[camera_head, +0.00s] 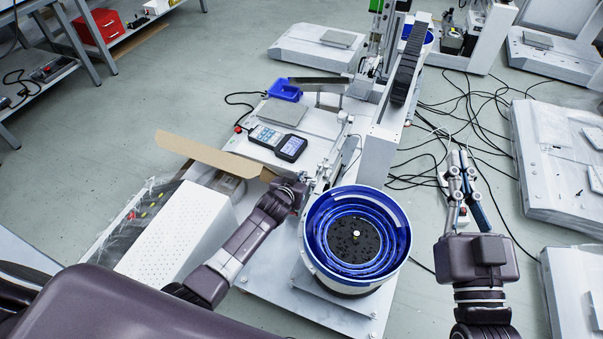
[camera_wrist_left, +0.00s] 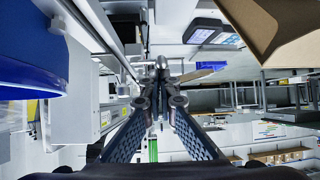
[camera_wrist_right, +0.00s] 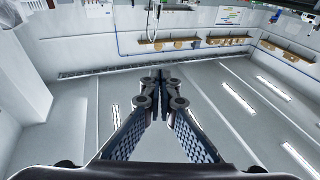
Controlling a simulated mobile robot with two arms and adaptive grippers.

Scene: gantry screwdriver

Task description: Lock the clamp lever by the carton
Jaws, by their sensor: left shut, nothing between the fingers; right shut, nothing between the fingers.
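The open carton with its brown flap (camera_head: 205,157) stands left of the machine in the head view; cardboard also fills the top right of the left wrist view (camera_wrist_left: 285,25). My left gripper (camera_head: 322,176) is shut and empty, between the carton and the blue bowl feeder. Its closed fingers show in the left wrist view (camera_wrist_left: 161,88), pointing along the machine's side. I cannot pick out the clamp lever clearly among the small metal parts near the left fingertips. My right gripper (camera_head: 459,160) is shut and empty, raised over the floor right of the machine.
The blue bowl feeder (camera_head: 318,225) stands close right of my left wrist. Loose black cables (camera_head: 425,160) cross the floor near my right gripper.

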